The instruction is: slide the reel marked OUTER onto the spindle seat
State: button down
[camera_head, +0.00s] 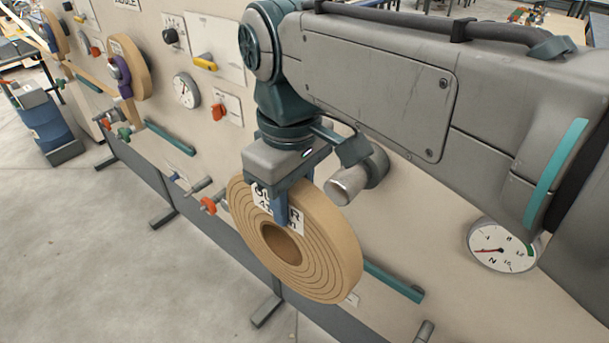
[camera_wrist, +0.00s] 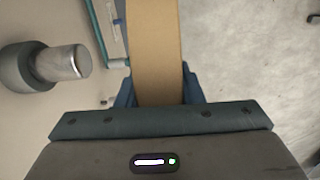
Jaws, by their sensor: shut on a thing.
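The reel marked OUTER (camera_head: 320,250) is a wide tan ring with a round centre hole and a white label partly covered by a finger. My gripper (camera_head: 288,203) is shut on its upper rim, one finger over the label on the front face, the other mostly hidden behind. In the wrist view the reel (camera_wrist: 157,45) shows edge-on between the fingers (camera_wrist: 158,97). A bare metal stub with a dark grey collar, seemingly the spindle seat (camera_head: 350,185), sticks out from the panel, above and right of the reel's hole. In the wrist view this stub (camera_wrist: 65,63) is left of the reel, apart from it.
The beige panel (camera_head: 420,235) carries dials, knobs and small levers. A red-handled valve (camera_head: 209,205) is just left of the reel, and a teal bar (camera_head: 393,282) is at its lower right. Another tan reel (camera_head: 135,68) hangs farther left. Open floor lies in front.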

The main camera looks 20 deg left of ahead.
jog(key=w, duration=0.1)
jog(key=w+d, duration=0.1)
jog(key=w, duration=0.1)
jog(key=w+d, duration=0.1)
jog(key=w, duration=0.1)
jog(key=shift+d+f, duration=0.1)
jog(key=shift+f, duration=0.3)
